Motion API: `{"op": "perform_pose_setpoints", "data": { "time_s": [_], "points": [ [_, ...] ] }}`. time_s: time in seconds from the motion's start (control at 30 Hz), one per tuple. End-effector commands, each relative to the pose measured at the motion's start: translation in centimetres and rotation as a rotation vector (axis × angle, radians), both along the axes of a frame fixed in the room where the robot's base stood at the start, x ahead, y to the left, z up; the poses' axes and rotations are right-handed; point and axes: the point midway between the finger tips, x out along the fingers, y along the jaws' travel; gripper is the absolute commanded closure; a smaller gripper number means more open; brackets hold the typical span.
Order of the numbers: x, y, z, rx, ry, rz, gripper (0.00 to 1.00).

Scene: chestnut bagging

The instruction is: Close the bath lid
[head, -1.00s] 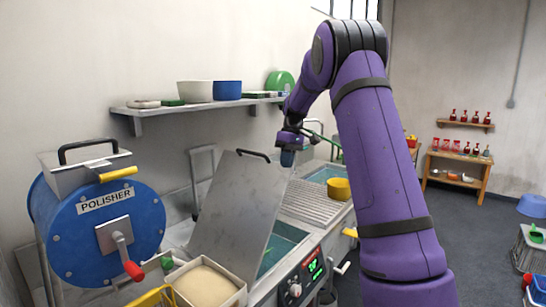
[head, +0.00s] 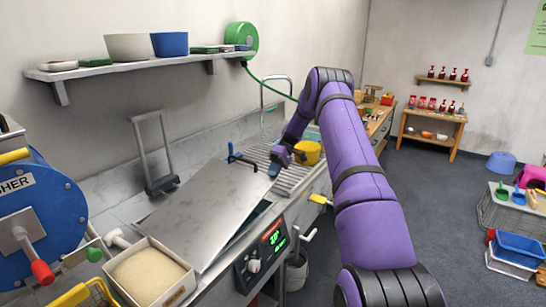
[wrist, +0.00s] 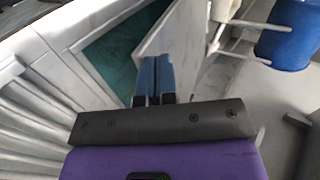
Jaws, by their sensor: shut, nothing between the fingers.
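The bath lid (head: 205,212) is a grey metal plate, tilted low over the bath in the head view, with a gap at its front right edge. A dark handle (head: 242,160) shows at its far edge. A strip of the bath (head: 254,217) shows below the lid; teal water also shows in the wrist view (wrist: 118,52). My gripper (head: 274,170) is at the lid's far right corner, close to the handle; I cannot tell if it touches the lid. Its blue fingers (wrist: 153,75) are together and empty. A pale slanted panel, likely the lid (wrist: 172,35), shows just beyond them.
A control panel (head: 262,252) is on the bath's front. A box of pale grain (head: 150,275) and the blue polisher (head: 45,215) are at left. A shelf (head: 140,64) is above.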

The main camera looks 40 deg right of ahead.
Motion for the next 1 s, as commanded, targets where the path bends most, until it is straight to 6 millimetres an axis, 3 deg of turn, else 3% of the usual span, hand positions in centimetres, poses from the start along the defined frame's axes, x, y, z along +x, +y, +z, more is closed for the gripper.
{"op": "perform_pose_setpoints", "data": {
  "time_s": [0.2, 0.4, 1.0],
  "points": [
    [0.1, -0.5, -4.3, 0.0, 0.001, -0.001, 1.0],
    [0.2, -0.8, -6.6, -0.002, 0.0, -0.001, 1.0],
    [0.3, -0.9, -7.6, -0.003, 0.0, -0.001, 1.0]
  ]
}}
